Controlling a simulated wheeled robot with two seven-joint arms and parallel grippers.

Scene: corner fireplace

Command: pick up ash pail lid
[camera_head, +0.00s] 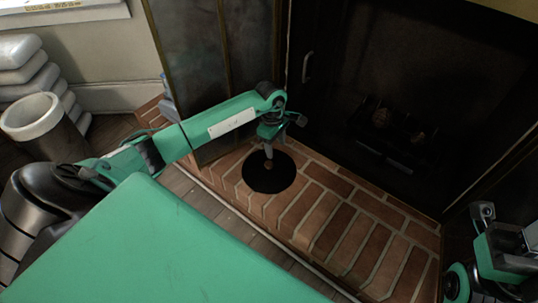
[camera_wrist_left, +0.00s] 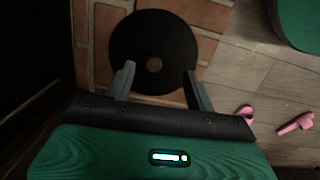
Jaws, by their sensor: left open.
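The ash pail lid (camera_head: 262,183) is a flat black disc with a small brownish knob (camera_wrist_left: 153,64) at its centre. It lies on the brick hearth near the front edge. In the left wrist view, the lid (camera_wrist_left: 150,30) is at the top centre. My left gripper (camera_head: 268,153) is over the lid, pointing down. In the wrist view its two fingers (camera_wrist_left: 159,72) are apart, one on each side of the knob, with nothing held between them. Whether the fingertips touch the lid is unclear.
The brick hearth (camera_head: 345,225) is clear right of the lid. Behind it stands the dark fireplace with a grate (camera_head: 392,135) and a door handle (camera_head: 307,67). A pail-like container (camera_head: 32,117) and stacked pale sacks (camera_head: 22,60) stand left. Pink objects (camera_wrist_left: 297,123) lie on the floor.

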